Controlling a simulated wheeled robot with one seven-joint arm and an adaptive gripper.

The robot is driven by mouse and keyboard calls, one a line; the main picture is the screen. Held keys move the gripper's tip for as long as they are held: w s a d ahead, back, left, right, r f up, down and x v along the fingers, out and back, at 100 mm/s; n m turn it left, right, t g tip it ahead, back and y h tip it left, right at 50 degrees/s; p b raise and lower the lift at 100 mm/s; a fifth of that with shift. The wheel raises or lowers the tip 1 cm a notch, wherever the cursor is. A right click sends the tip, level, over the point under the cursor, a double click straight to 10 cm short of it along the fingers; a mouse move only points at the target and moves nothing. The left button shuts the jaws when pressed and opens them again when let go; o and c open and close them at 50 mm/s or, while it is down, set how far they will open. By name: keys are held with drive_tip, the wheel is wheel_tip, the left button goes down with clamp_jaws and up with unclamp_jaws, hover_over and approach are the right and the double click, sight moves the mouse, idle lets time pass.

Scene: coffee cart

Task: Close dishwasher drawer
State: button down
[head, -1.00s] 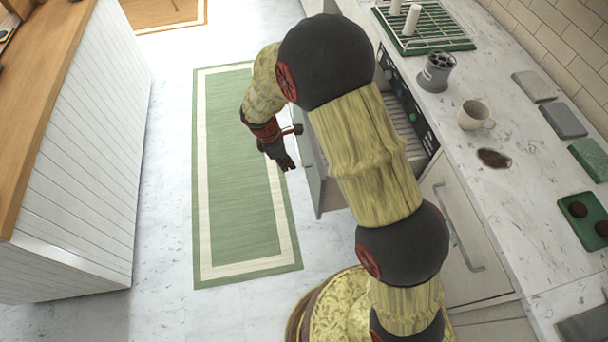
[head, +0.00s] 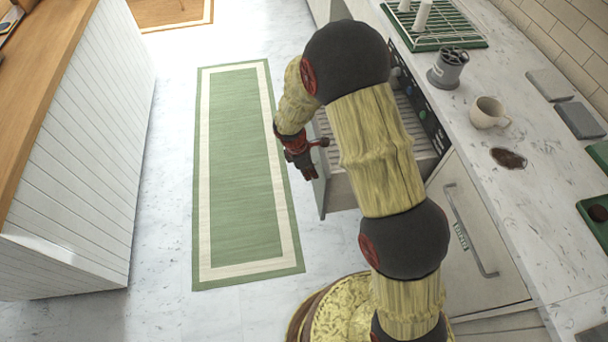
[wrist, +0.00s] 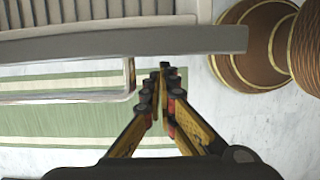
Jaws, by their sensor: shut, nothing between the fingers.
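The dishwasher drawer (head: 340,192) is pulled out from under the right counter, partly hidden behind my arm. Its slatted inside (head: 418,130) shows past the arm. In the wrist view, the drawer's front edge (wrist: 120,42) runs across the top, with a metal bar handle (wrist: 65,98) below it. My gripper (head: 308,172) is on the aisle side of the drawer front, close to it. In the wrist view, my gripper (wrist: 163,75) is shut and empty, its tips just right of the handle's end. I cannot tell whether it touches the front.
The counter (head: 530,185) holds a mug (head: 488,112), a grey cup (head: 449,68), a dark spill (head: 509,158) and a green rack (head: 440,28). A closed cabinet door with a handle (head: 472,235) is nearer me. A green rug (head: 245,170) lies in the open aisle.

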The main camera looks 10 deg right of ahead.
drive_tip(key=shift+d, duration=0.2)
drive_tip(key=w+d+p, duration=0.1)
drive_tip(key=d+p, duration=1)
drive_tip(key=d, duration=2.3)
drive_tip(key=shift+d, duration=0.25)
drive_tip(key=shift+w+a, duration=0.1)
